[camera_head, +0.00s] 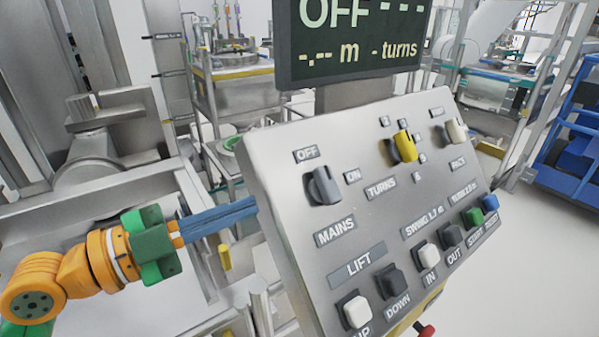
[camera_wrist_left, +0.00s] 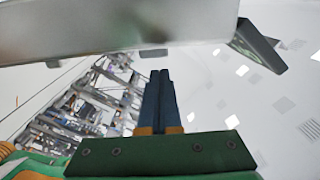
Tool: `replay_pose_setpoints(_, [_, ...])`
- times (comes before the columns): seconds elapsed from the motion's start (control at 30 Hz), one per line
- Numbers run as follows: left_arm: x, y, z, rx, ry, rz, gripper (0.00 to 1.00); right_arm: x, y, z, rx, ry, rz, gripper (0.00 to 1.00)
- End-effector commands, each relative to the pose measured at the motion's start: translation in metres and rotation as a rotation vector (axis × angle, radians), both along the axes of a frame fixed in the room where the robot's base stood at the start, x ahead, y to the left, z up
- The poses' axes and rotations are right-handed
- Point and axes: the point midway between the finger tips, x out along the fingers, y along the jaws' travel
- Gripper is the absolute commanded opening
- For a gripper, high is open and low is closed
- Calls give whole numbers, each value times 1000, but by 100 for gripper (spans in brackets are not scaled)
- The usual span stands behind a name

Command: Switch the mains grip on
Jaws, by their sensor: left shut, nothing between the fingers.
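The mains grip (camera_head: 323,187) is a dark grey rotary knob at the upper left of the sloping steel panel (camera_head: 275,160). It stands roughly upright, nearer to the OFF label (camera_head: 307,153) above it than to the ON label (camera_head: 352,176) on its right. The display (camera_head: 350,40) above reads OFF. My left gripper (camera_head: 250,206) is shut and empty, its blue fingers pointing right at the panel's left edge, left of and a little below the grip. In the left wrist view the gripper (camera_wrist_left: 160,76) has both fingers together. My right gripper is not in view.
A yellow knob (camera_head: 404,147) and a pale knob (camera_head: 455,132) share the panel. Several buttons line its lower part, including a green one (camera_head: 473,217). In the left wrist view a grey metal edge (camera_wrist_left: 100,30) crosses beyond the fingertips. A blue rack (camera_head: 570,140) stands far right.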

Motion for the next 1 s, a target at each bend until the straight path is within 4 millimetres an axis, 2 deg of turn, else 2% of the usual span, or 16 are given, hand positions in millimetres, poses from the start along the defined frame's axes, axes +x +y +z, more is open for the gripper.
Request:
replay_pose_setpoints(0.03, [5, -10, 10, -3, -1, -5, 0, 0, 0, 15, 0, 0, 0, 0])
replay_pose_setpoints(0.1, [15, -22, 10, -7, 1, -4, 0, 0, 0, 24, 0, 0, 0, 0])
replay_pose_setpoints(0.4, [48, -68, 6, -3, 1, -2, 0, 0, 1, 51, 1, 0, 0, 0])
replay_pose_setpoints(0.6, [57, -80, 2, 0, -1, -1, 0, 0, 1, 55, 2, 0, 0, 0])
replay_pose_setpoints(1.0, [58, -81, 1, 1, 0, 1, 0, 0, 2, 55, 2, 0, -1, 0])
